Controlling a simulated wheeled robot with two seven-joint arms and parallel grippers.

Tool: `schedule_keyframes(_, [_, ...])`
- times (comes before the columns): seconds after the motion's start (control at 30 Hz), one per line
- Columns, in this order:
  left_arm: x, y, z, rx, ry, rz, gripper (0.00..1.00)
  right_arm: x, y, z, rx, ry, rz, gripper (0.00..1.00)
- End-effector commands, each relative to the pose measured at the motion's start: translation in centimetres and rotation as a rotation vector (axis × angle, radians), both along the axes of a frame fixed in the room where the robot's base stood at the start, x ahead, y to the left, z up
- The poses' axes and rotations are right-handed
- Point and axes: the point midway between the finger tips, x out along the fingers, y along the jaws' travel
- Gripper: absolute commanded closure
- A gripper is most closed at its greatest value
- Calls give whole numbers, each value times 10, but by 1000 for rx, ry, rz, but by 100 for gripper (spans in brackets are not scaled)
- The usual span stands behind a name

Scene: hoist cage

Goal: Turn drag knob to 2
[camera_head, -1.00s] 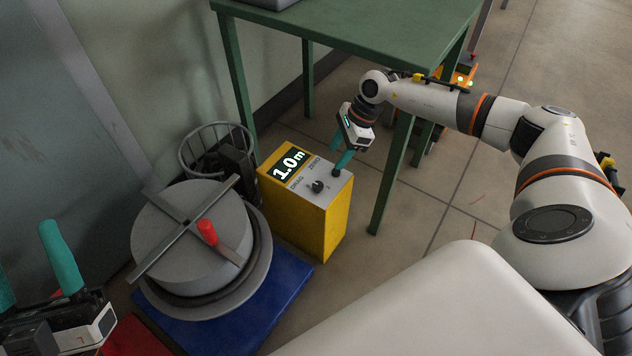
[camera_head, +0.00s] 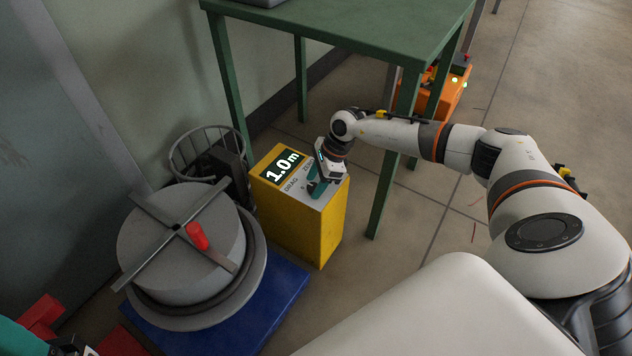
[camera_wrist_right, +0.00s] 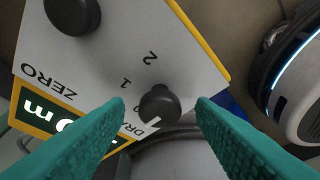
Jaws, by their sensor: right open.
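The yellow box (camera_head: 308,232) has a grey top with a 1.0 m display (camera_head: 281,166). In the right wrist view the dark round drag knob (camera_wrist_right: 159,102) stands beside the printed numbers 1 and 2. A white mark on it points towards the DRAG lettering, away from the 2. My right gripper (camera_head: 316,188) is over the box top. It is open, with one teal finger on each side of the knob; I cannot tell whether they touch it. In the head view the gripper hides the knob. My left gripper (camera_head: 14,338) is cut off at the lower left.
A second dark knob (camera_wrist_right: 72,13) sits near the ZERO lettering. A grey drum (camera_head: 180,245) with a crossbar and red handle (camera_head: 197,236) stands left of the box on a blue base (camera_head: 262,313). A green table (camera_head: 340,25) stands behind, its front leg right of the box.

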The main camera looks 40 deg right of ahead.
Motion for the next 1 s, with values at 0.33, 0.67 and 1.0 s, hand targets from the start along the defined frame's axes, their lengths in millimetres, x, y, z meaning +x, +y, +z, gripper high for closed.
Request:
schedule_keyframes(0.33, [0, 0, 0, 1, 2, 0, 43, 0, 0, 0, -1, 0, 0, 74])
schedule_keyframes(0.67, [0, 0, 1, 0, 2, -1, 43, 0, 0, 1, 0, 2, -6, 94])
schedule_keyframes(1.0, [0, 0, 17, 1, 3, 0, 43, -2, 0, 3, -1, 2, -88, 94])
